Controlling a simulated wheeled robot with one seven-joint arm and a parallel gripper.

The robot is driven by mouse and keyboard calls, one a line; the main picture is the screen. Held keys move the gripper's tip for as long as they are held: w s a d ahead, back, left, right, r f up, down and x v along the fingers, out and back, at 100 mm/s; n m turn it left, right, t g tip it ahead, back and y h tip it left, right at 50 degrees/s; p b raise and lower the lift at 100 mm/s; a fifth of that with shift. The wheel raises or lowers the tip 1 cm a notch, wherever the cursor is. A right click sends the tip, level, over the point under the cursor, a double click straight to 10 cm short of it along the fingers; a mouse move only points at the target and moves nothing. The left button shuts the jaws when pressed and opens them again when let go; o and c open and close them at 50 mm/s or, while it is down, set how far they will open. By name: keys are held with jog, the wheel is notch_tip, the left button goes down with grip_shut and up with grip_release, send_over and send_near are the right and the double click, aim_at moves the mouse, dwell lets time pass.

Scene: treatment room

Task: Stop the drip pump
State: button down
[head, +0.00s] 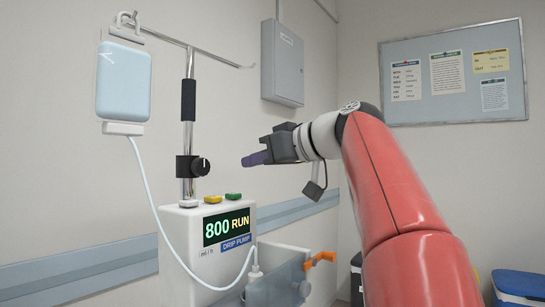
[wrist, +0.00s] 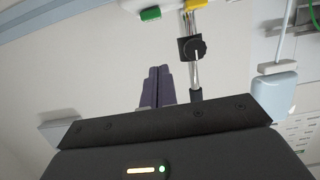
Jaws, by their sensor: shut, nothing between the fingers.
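The drip pump (head: 178,240) is a white box at the lower left of the head view. Its screen (head: 227,229) reads 800 RUN.
A metal pole (head: 187,138) with a black knob clamp (head: 198,166) rises behind the buttons. A blue drip bag (head: 123,82) hangs at left, with its tube (head: 150,190) running down in front of the pump. A clear box (head: 285,275) with an orange tap (head: 320,259) stands at right.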

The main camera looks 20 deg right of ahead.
aim_at(243, 200)
jog(key=x, duration=0.4)
jog(key=f, duration=0.2)
jog(key=b, duration=0.1)
jog(key=shift+s+d+f, duration=0.15)
jog(key=shift+s+f, duration=0.1)
jog(key=shift+f, duration=0.65)
